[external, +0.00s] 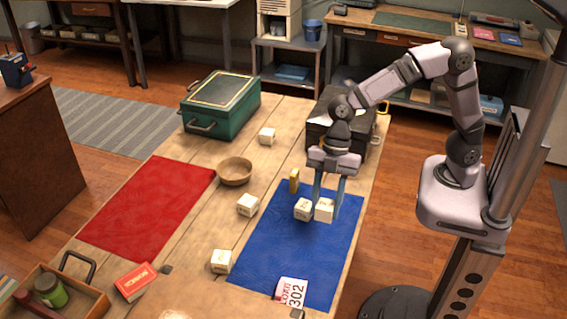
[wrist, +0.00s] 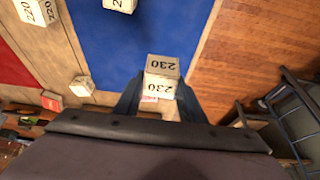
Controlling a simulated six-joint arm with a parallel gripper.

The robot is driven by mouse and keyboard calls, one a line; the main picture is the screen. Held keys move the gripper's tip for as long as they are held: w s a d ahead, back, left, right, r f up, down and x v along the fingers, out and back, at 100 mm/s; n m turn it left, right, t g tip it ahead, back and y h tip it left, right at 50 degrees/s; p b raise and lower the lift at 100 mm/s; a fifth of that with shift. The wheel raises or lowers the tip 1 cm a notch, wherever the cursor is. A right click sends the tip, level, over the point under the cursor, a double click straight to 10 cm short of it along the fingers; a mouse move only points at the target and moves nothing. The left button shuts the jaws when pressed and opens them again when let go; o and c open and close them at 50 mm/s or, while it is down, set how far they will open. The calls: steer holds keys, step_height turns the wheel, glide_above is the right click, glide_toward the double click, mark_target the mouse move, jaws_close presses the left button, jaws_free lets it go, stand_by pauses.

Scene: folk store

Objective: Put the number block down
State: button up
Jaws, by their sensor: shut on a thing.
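A pale number block (external: 324,211) is between the fingers of my gripper (external: 327,200), which is shut on it over the right part of the blue mat (external: 270,251). In the wrist view the same block (wrist: 161,72) shows 230 on two faces, between the dark blue fingers (wrist: 160,92). I cannot tell whether its underside touches the mat. Another number block (external: 303,209) is just left of it on the mat. More number blocks stand on bare wood: one (external: 247,205) left of the mat, one (external: 221,261) nearer the front, one (external: 267,136) behind.
A small yellow item (external: 294,180) stands at the mat's back edge. A wooden bowl (external: 234,172), green box (external: 220,104) and black case (external: 325,132) are farther back. A red mat (external: 150,210) lies left. A numbered card (external: 291,292) lies at the front. The blue mat's middle is clear.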

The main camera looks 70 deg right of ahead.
steer(key=shift+f+p, duration=0.35)
steer(key=shift+f, duration=4.65)
steer(key=shift+f, duration=0.2)
steer(key=o, duration=1)
steer(key=shift+o, duration=0.2)
steer(key=shift+r, duration=0.15)
steer(key=shift+d+r, duration=0.15)
steer(key=shift+r, duration=0.3)
steer(key=v, duration=1.1)
steer(key=shift+b, duration=0.35)
steer(key=shift+r, duration=0.1)
